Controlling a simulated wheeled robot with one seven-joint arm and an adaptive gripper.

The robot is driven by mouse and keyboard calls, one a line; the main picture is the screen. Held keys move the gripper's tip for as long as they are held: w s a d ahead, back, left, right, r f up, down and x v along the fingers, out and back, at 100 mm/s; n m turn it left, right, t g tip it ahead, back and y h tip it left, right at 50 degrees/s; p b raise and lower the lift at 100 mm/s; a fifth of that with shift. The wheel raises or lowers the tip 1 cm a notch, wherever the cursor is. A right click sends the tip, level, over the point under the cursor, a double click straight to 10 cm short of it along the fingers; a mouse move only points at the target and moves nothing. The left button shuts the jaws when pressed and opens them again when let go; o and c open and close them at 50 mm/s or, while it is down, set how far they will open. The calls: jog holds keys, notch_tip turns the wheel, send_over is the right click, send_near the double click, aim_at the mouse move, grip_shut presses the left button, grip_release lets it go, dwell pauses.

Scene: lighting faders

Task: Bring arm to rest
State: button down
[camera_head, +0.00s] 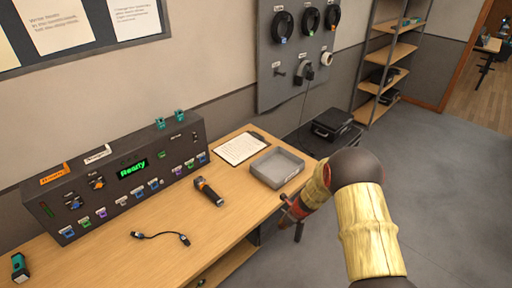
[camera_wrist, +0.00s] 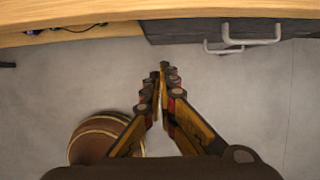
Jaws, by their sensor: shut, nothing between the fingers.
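My gripper (camera_head: 290,214) is at the right of the desk in the head view, beyond the desk's right edge and over the floor. In the wrist view my gripper (camera_wrist: 162,68) has its fingers together at the tips with nothing between them. Below the fingers is bare grey floor. My arm bends at the elbow at the lower right of the head view.
Drawer handles (camera_wrist: 250,36) show under the desk edge. The right floor is clear.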

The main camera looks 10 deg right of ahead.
jog(key=s+a+r+n+g+y, duration=0.1)
jog(key=s+a+r+n+g, duration=0.2)
jog(key=s+n, duration=0.85)
jog(key=s+r+n+t+h+b, duration=0.1)
jog(key=s+r+n, duration=0.4)
jog(key=s+r, duration=0.3)
jog(key=s+d+r+n+t+h, duration=0.1)
jog(key=s+r+n, duration=0.5)
jog(key=r, duration=1.1)
jog(key=s+d+r+n+t+h+b, duration=0.1)
jog(key=s+r+n+t, duration=0.2)
jog(key=s+r+n, duration=0.3)
jog(key=s+r, duration=0.5)
jog(key=r, duration=0.1)
jog(key=shift+d+r+h+b, duration=0.25)
jog(key=shift+r+h+b, duration=0.05)
jog(key=shift+h+b, duration=0.1)
